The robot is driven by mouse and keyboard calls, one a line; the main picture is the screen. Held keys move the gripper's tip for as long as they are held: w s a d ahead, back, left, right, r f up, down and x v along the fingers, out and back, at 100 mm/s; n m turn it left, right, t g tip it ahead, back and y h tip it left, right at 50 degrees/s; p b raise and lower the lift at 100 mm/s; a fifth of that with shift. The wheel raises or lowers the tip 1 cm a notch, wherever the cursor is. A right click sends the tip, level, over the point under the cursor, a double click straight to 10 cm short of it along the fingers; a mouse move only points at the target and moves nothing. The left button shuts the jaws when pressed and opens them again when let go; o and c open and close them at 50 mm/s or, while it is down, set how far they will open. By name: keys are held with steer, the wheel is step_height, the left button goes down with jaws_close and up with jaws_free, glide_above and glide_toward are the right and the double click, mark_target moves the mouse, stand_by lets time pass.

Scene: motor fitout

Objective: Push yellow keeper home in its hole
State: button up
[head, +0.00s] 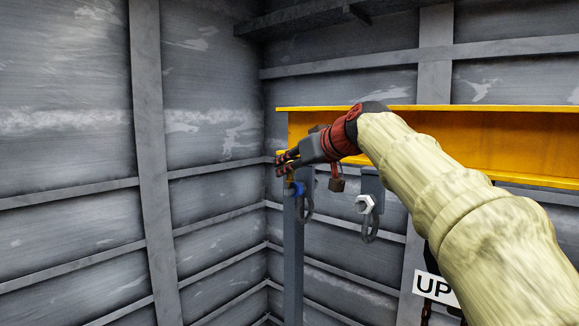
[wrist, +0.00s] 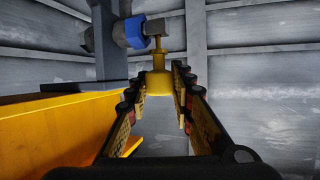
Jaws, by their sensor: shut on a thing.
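The yellow keeper (wrist: 158,82) stands between the fingers of my gripper (wrist: 160,92) in the wrist view, and the gripper is shut on it. Its narrower stem points up to the grey pin (wrist: 90,36), beside the blue collar (wrist: 130,31) at the pin's end. I cannot tell how deep the stem sits in the hole, as the hole itself is not visible. In the head view my gripper (head: 286,164) is at the left end of the yellow beam, just above the blue collar (head: 298,188); the keeper is mostly hidden there.
A yellow beam (head: 480,142) runs right from my gripper, and a grey post (head: 293,250) stands below.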

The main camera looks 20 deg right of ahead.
steer(key=shift+f+b, duration=0.7)
steer(key=shift+f, duration=0.1)
steer(key=o, duration=1.1)
steer(key=v, duration=1.2)
steer(key=s+a+f+m+g+h+b, duration=0.1)
steer(key=s+f+b, duration=0.6)
steer(key=f, duration=1.5)
steer(key=s+a+f+m+g+h+b, duration=0.1)
steer(key=s+f+g+b, duration=0.2)
steer(key=s+f+b, duration=0.4)
steer(key=s+a+f+m+g+h+b, duration=0.1)
steer(key=s+f+b, duration=0.6)
steer(key=f, duration=3.1)
steer(key=s+g+h, duration=0.1)
steer(key=s+g, duration=0.1)
steer(key=s, duration=0.7)
steer(key=shift+a+f+m, duration=0.15)
steer(key=shift+a+m, duration=0.1)
steer(key=shift+m, duration=0.05)
